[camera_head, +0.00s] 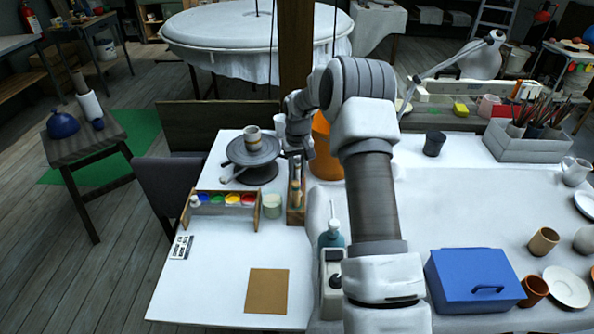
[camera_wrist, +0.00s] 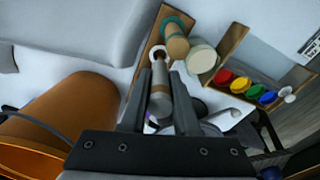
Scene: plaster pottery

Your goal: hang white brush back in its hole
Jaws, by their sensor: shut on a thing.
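My gripper (camera_wrist: 160,76) is shut on the white brush (camera_wrist: 160,95), whose pale handle lies between the two dark fingers. The wooden brush rack (camera_wrist: 143,72) is just beyond the fingertips. The brush's far end lines up with a white-ringed hole (camera_wrist: 157,50) in the rack. I cannot tell whether it is inside the hole or only over it. A tan-handled brush (camera_wrist: 177,44) stands in the neighbouring teal-ringed hole. In the head view the rack (camera_head: 296,214) stands on the white table, and my gripper (camera_head: 297,158) is above it, partly hidden.
A pale jar (camera_head: 271,206) and a wooden paint box (camera_head: 226,212) with several colours stand left of the rack. An orange pot (camera_head: 324,160) stands close on the right. A turntable with a cup (camera_head: 253,140) is behind.

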